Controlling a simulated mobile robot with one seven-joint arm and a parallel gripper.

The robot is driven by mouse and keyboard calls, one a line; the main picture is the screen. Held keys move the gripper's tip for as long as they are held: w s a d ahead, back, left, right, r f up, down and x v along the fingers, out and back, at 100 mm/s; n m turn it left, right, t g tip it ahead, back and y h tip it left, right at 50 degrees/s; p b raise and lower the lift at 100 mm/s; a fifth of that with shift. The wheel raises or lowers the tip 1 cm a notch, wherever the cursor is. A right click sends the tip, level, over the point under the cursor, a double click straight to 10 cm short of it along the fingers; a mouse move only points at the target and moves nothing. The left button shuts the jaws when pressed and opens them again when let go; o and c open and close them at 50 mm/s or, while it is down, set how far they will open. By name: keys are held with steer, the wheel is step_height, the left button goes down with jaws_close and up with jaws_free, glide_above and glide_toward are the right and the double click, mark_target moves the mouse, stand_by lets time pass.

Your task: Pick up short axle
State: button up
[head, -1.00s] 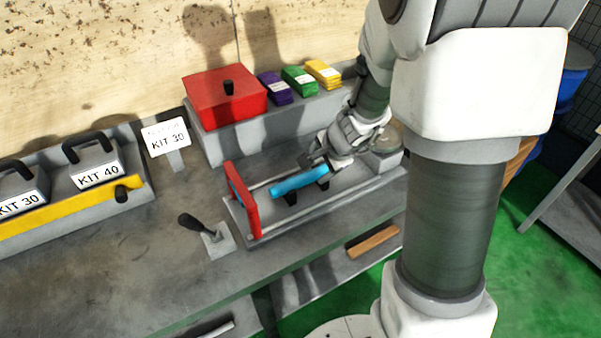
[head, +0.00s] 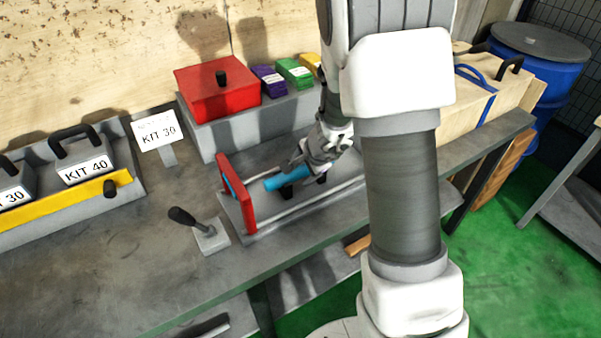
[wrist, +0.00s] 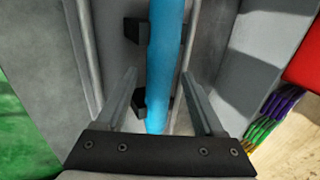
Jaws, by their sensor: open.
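The short axle is a blue cylinder (head: 275,182) lying across small black supports (wrist: 135,100) in the grey grinder bed. It also shows in the wrist view (wrist: 163,60), running lengthwise up the picture. My gripper (wrist: 159,76) is open, with one finger to each side of the axle. A gap shows between the axle and each finger, and the depth of the fingertips against it is hard to judge. In the head view my gripper (head: 302,170) hides the right part of the axle.
A red end plate (head: 237,195) stands left of the axle, and rails (wrist: 86,55) run alongside it. A red box (head: 217,92) and purple, green and yellow stacks sit on the ledge behind. A black-handled lever (head: 202,229) stands at the front left.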

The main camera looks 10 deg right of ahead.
jaws_close()
steer(key=shift+r, duration=0.1)
stand_by(1.2)
